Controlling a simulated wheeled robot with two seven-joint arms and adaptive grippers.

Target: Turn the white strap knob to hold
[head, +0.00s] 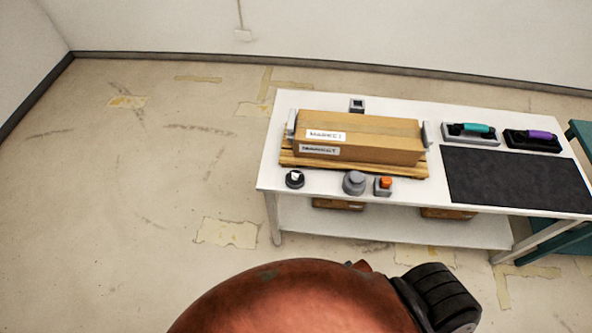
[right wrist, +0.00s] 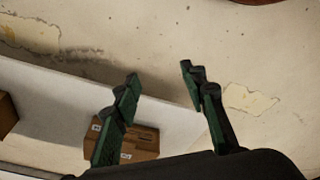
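A small round black knob with a white top (head: 295,179) sits at the front left corner of the white table in the head view. A grey round knob (head: 354,182) stands to its right, beside a grey box with an orange button (head: 384,187). I cannot read any markings around the knobs. My right gripper (right wrist: 160,74) shows in the right wrist view, open and empty, with floor and the table's lower shelf behind it. It is apart from the knobs, which are not in that view. My left gripper is not in view.
A cardboard box (head: 378,138) lies on a wooden pallet (head: 410,172) on the white table (head: 268,170). Two handsets, teal (head: 475,128) and purple (head: 538,135), rest behind a black mat (head: 515,180). More cartons (right wrist: 138,148) sit on the lower shelf. The floor left of the table is clear.

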